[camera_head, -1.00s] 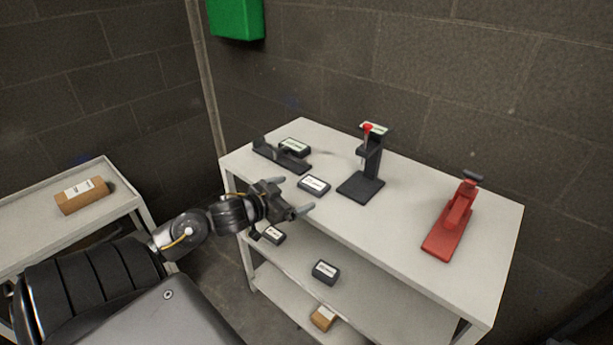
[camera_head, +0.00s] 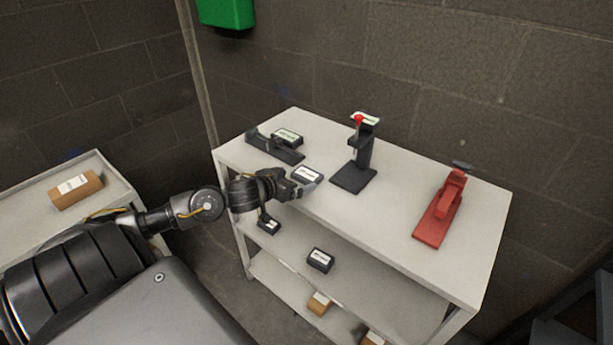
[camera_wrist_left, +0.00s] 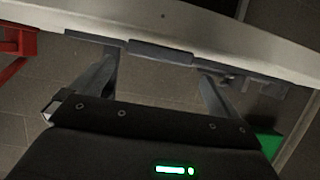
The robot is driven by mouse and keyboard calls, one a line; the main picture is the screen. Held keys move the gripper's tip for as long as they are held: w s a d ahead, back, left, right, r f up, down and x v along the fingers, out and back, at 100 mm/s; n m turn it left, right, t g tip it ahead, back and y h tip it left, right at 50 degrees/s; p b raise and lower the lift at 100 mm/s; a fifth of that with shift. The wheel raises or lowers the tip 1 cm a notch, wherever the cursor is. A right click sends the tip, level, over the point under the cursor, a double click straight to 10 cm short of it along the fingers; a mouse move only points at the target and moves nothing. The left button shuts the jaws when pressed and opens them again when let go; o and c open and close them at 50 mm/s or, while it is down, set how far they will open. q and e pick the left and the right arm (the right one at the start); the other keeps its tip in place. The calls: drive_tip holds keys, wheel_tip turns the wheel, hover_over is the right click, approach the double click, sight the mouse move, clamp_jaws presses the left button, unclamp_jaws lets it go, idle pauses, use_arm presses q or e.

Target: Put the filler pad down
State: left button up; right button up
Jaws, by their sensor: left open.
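A flat black pad with a white label (camera_head: 307,174) lies on the white table top near its front left edge. I take it for the filler pad, but its label is too small to read. My left gripper (camera_head: 299,186) is at the table's front edge, just in front of the pad. In the left wrist view, its two fingers (camera_wrist_left: 155,88) are spread apart and empty. The dark pad (camera_wrist_left: 160,52) shows beyond and between the fingertips, apart from them. My right gripper is not in view.
On the table (camera_head: 400,232) stand a black holder (camera_head: 275,147) with another labelled block (camera_head: 287,136), a black stand with a red knob (camera_head: 355,165), and a red tool (camera_head: 440,215). Labelled blocks (camera_head: 320,259) lie on the shelf below.

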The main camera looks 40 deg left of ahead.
sight(307, 173)
use_arm(q)
drive_tip(key=shift+p+x, duration=0.45)
drive_tip(key=shift+x, duration=2.35)
drive_tip(key=shift+r, duration=0.2)
drive_tip(key=c, duration=1)
drive_tip(key=shift+o, duration=0.2)
